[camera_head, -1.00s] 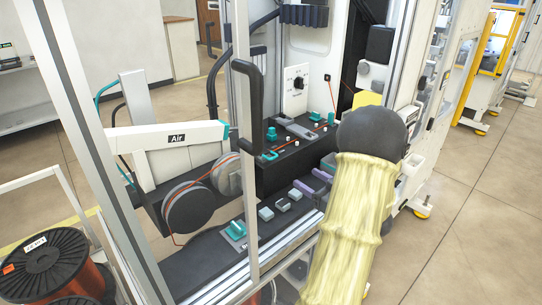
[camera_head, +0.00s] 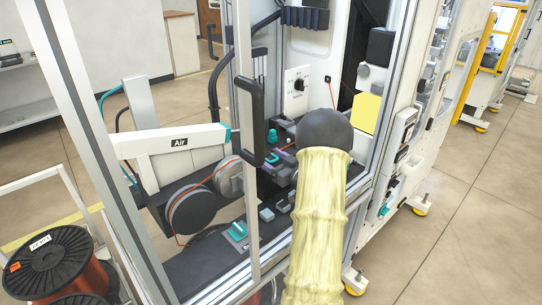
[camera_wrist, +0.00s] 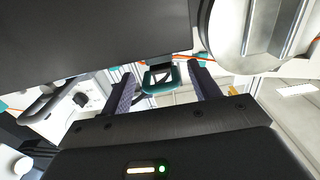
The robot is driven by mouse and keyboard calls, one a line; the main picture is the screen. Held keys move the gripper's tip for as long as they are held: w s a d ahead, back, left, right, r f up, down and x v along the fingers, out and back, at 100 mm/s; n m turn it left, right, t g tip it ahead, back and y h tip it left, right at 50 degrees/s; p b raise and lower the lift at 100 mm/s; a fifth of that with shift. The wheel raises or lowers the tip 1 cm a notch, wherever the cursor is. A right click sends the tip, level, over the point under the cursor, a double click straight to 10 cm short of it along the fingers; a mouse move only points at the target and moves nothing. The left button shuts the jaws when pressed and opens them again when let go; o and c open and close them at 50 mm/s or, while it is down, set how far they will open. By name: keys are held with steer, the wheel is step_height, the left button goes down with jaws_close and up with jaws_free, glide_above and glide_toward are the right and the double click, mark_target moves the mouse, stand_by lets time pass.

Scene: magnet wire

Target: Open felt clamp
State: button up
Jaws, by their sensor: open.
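In the wrist view, my gripper (camera_wrist: 161,72) is open, with its two purple-padded fingers spread apart. A teal, loop-shaped part (camera_wrist: 158,82) shows between the fingers; I cannot tell whether either finger touches it. It looks like part of the felt clamp, but I cannot be sure. In the head view, my gripper (camera_head: 281,170) is over the upper black block, partly hidden by my yellow-sleeved arm. A teal part (camera_head: 272,136) stands on that block just behind the gripper. The rest of the clamp is hidden.
Orange wire (camera_head: 215,174) runs over grey pulleys (camera_head: 190,210) left of the block. A frame post with a black handle (camera_head: 251,115) stands close to my gripper. A lower rail carries a teal clamp (camera_head: 238,231) and grey blocks (camera_head: 266,215).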

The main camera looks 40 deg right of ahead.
steer(key=shift+w+a, duration=0.1)
steer(key=shift+w, duration=0.5)
steer(key=shift+c, duration=0.2)
jaws_close()
steer(key=shift+r+p, duration=0.15)
steer(key=shift+p, duration=0.15)
